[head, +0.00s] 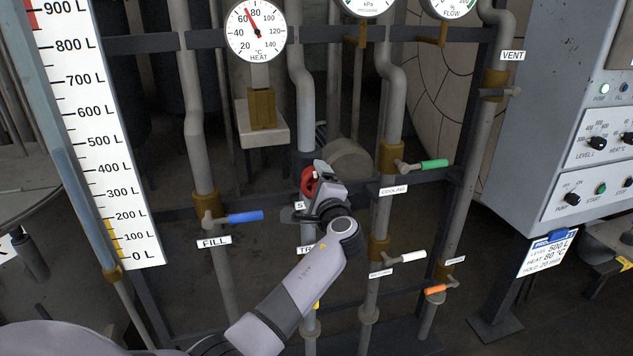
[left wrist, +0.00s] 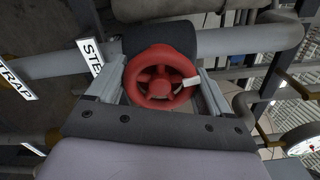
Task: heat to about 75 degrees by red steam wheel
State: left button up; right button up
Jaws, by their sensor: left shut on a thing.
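The red steam wheel (head: 308,181) sits on a pipe at the middle of the head view, partly hidden by my left gripper (head: 318,187). In the left wrist view the round red wheel (left wrist: 160,53) lies between the two fingers of my left gripper (left wrist: 161,84), which is shut on it. A white mark shows on the wheel's right side there. The STEAM label (left wrist: 92,55) is partly covered. The heat gauge (head: 257,31) has its red needle between 60 and 80, nearer 80. My right gripper is not in view.
The blue fill handle (head: 245,217) is to the left, the green cooling handle (head: 434,164) to the right. White (head: 413,256) and orange (head: 436,290) handles are lower right. A level scale (head: 95,130) stands left; a control panel (head: 590,130) and hanging card (head: 546,254) stand right.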

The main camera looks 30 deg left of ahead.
pick_arm(q)
jog(key=shift+s+a+m, duration=0.1)
jog(key=shift+a+m, duration=0.05)
jog(key=shift+m, duration=0.55)
jog(key=o, duration=0.9)
jog(key=shift+o, duration=0.2)
jog(key=shift+s+d, duration=0.25)
jog(key=shift+d, duration=0.2)
jog(key=v, duration=0.6)
jog(key=shift+s+b, duration=0.15)
jog(key=shift+b, duration=0.25)
